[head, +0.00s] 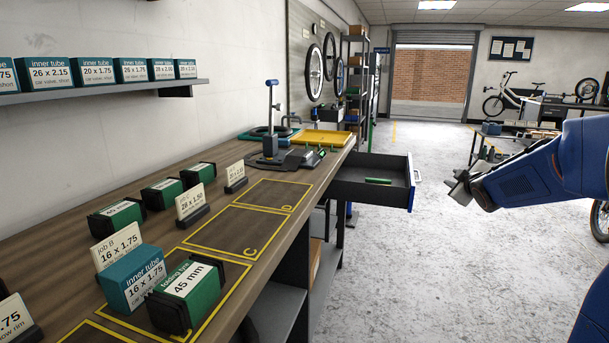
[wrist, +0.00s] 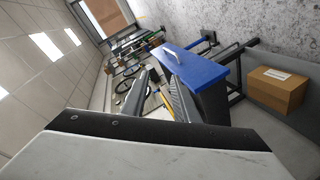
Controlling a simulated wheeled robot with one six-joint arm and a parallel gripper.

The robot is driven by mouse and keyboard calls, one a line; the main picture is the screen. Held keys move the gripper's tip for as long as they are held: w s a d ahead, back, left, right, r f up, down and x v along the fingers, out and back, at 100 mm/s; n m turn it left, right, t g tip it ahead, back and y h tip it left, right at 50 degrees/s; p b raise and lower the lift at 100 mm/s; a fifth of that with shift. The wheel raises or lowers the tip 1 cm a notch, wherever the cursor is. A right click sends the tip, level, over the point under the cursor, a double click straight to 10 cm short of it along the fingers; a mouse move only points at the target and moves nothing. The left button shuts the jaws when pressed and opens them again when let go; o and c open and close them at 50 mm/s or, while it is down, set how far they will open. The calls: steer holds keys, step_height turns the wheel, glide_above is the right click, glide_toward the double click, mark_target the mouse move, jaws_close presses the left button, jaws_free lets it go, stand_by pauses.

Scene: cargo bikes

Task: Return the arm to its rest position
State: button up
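My blue arm (head: 535,172) reaches in from the right edge of the head view. My gripper (head: 457,188) is at its left end, over open floor, a little right of the pulled-out drawer and apart from it. In the wrist view my gripper (wrist: 156,92) shows two grey fingers with a gap between them. It is open, and I see nothing held in it. The drawer (head: 345,194) stands out from the bench with a green item (head: 378,181) inside. Its blue front shows beside the fingers in the wrist view (wrist: 192,66).
The workbench (head: 215,183) runs along the left, with boxed tubes, labelled cards and yellow-outlined areas. The open drawer juts into the aisle. A cardboard box (wrist: 277,90) sits on a lower shelf. A trolley (head: 500,146) stands behind my gripper. The floor (head: 410,270) in front is clear.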

steer(key=s+a+f+m+g, duration=0.3)
steer(key=s+a, duration=0.3)
steer(key=s, duration=1)
steer(key=s+a+f+m+g+y, duration=0.1)
steer(key=s+a+f+m+g, duration=0.2)
steer(key=s, duration=1.3)
steer(key=s+a+f+m+g+y, duration=0.1)
steer(key=s+a+f+m+g, duration=0.2)
steer(key=s+a+f, duration=0.5)
steer(key=s+a+g, duration=0.1)
steer(key=s+a, duration=0.1)
steer(key=s, duration=0.7)
steer(key=shift+f, duration=0.2)
